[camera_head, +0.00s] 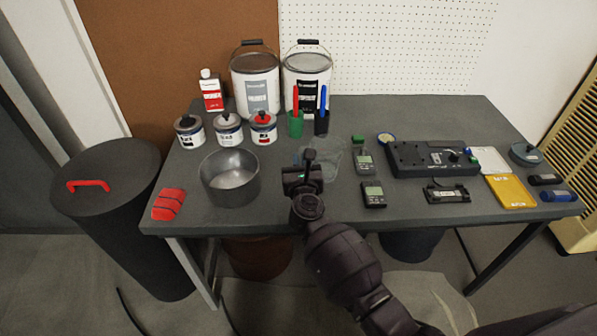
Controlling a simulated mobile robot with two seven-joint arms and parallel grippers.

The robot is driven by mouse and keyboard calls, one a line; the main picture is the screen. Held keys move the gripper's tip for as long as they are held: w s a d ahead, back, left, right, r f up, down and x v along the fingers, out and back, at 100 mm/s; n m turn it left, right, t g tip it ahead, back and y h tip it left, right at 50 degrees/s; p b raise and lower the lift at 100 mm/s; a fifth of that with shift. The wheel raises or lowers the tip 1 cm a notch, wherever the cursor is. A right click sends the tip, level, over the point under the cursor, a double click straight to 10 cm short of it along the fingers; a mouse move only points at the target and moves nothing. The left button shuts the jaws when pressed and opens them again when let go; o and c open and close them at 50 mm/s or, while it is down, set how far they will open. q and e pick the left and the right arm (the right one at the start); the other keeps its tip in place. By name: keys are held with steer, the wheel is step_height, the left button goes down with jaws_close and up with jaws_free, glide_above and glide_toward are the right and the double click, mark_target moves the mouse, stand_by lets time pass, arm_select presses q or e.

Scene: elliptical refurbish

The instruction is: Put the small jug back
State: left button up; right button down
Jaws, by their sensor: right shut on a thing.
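A small see-through jug (331,157) is at the middle of the table, just beyond and to the right of my right gripper. Its outline is faint, and the gripper hides part of its left side. My right gripper (310,160) reaches in from the front edge and is shut on the jug. I cannot tell whether the jug's base touches the table. My left gripper is not in view.
A metal pot (230,178) stands left of my gripper. Green (296,124) and dark blue (321,123) cups with tools stand behind the jug. Paint tins (229,128) and large buckets (306,80) stand at the back.

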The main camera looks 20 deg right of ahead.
step_height(320, 180, down, 3)
steer(key=shift+r+b, duration=0.1)
steer(key=shift+b, duration=0.2)
steer(key=shift+f, duration=0.4)
steer(key=shift+r, duration=0.2)
steer(key=shift+f+b, duration=0.2)
steer(key=shift+b, duration=0.1)
steer(key=c, duration=1.7)
jaws_free()
steer(key=shift+f, duration=0.15)
steer(key=o, duration=0.5)
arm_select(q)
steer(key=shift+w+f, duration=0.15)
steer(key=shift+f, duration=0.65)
